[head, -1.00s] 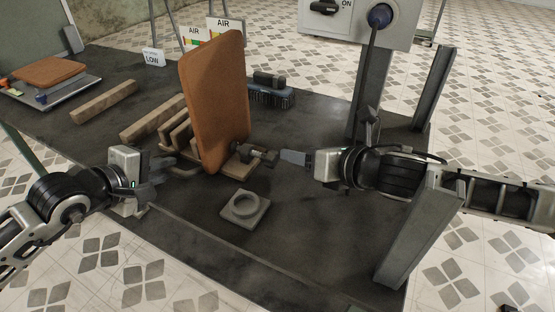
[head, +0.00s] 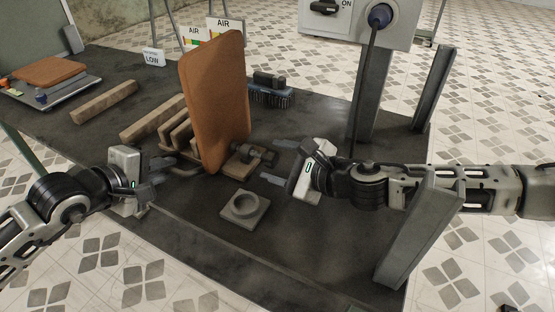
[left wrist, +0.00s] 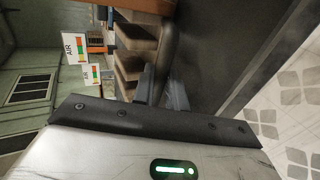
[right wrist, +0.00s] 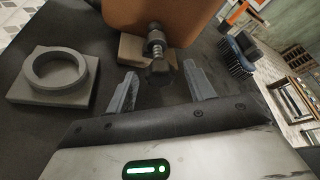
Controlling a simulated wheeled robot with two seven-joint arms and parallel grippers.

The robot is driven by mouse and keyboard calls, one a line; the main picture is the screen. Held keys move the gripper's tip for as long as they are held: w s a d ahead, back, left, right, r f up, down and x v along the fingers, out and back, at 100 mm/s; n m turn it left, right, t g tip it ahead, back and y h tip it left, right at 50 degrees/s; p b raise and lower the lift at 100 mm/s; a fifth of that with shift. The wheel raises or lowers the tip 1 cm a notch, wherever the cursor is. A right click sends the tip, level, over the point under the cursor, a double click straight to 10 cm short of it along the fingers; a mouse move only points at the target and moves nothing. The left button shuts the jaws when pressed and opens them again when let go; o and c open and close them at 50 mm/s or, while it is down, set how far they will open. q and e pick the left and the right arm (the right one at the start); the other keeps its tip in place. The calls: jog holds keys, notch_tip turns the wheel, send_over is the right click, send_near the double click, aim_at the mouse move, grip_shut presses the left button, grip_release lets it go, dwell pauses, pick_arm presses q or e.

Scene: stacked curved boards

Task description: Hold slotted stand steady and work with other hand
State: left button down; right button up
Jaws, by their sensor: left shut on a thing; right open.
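The slotted stand (head: 178,134) is wooden, with several upright slats, and sits mid-table. A tall orange-brown board (head: 213,100) stands upright at its right end. A dark clamp screw with a knob (head: 262,156) sticks out from the stand's right side; the knob (right wrist: 160,72) also shows in the right wrist view. My left gripper (head: 172,166) is shut on the stand's dark bar at its left front; the contact is partly hidden, and the bar (left wrist: 167,50) shows in the left wrist view. My right gripper (head: 279,162) is open, its fingers on either side of the knob and apart from it.
A grey square block with a ring (head: 245,206) lies in front of the stand. A blue brush (head: 270,92) lies behind. Loose wooden bars (head: 104,102) and a tray with a curved board (head: 48,72) are at left. Grey posts (head: 418,230) rise at the right edge.

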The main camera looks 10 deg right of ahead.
pick_arm(q)
jog(key=shift+f, duration=0.15)
pick_arm(e)
jog(key=shift+w+a, duration=0.15)
jog(key=c, duration=1)
jog(key=shift+o, duration=0.2)
jog(key=shift+m, duration=0.3)
jog(key=shift+w+m+g+y, duration=0.1)
jog(key=shift+m+g+y, duration=0.3)
jog(key=shift+m+g, duration=0.5)
jog(key=m+g+y, duration=0.1)
jog(key=m, duration=0.1)
jog(key=shift+m, duration=0.3)
pick_arm(q)
jog(key=shift+a, duration=0.1)
pick_arm(e)
jog(key=m+g, duration=0.1)
jog(key=m+g+y, duration=0.1)
jog(key=m, duration=0.1)
jog(key=shift+w+d, duration=0.15)
jog(key=shift+d, duration=0.05)
jog(key=shift+d+m+g+y, duration=0.1)
jog(key=shift+m+g+y, duration=0.3)
jog(key=shift+m+y, duration=0.5)
